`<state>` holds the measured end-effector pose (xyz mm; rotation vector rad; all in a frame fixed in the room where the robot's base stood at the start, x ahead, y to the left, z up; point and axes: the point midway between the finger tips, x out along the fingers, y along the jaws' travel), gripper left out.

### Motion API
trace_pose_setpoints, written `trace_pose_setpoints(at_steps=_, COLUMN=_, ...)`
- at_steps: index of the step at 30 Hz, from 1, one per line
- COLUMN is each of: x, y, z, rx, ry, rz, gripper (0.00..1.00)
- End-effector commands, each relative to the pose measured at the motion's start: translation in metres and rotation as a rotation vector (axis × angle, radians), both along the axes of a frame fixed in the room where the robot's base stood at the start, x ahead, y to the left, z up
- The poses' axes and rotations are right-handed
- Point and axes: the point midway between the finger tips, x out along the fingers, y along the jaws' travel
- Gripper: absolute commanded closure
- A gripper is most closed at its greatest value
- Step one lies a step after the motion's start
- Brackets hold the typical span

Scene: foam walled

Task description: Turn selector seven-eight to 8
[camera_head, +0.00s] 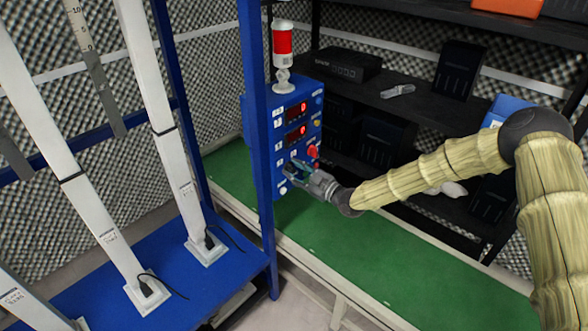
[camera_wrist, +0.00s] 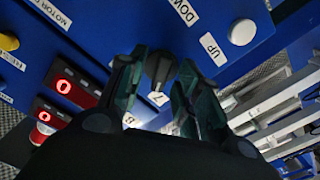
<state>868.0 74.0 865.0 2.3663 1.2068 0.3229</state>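The selector is a black round knob (camera_wrist: 161,66) on the blue control panel in the wrist view. A white label with a 7 (camera_wrist: 158,98) shows beside it; no 8 is visible. My gripper (camera_wrist: 165,68) is open, with one dark translucent finger on each side of the knob. Whether either finger touches the knob I cannot tell. In the head view my gripper (camera_head: 294,170) is at the lower part of the panel (camera_head: 283,150) and hides the knob.
A white button (camera_wrist: 242,32) sits near the UP and DOWN labels. Red displays (camera_wrist: 64,87) reading 0 and a yellow button (camera_wrist: 8,41) are on the panel. A red and white beacon (camera_head: 283,42) stands on top. A blue post (camera_head: 257,130) is close left; a green bench (camera_head: 350,245) lies below.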

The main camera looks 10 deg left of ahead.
Motion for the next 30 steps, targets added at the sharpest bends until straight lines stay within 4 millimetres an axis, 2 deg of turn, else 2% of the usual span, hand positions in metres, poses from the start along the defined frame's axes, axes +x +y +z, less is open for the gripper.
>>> trace_pose_setpoints(at_steps=11, x=0.0030, y=0.0041, z=0.0001, rx=0.000, ry=0.000, rz=-0.001, gripper=0.66)
trace_pose_setpoints(at_steps=17, x=0.0030, y=0.0038, z=0.0001, rx=0.000, ry=0.000, rz=-0.001, gripper=1.00)
trace_pose_setpoints(at_steps=30, x=0.0034, y=0.0027, z=-0.0022, rx=0.029, ry=0.040, rz=-0.002, gripper=1.00)
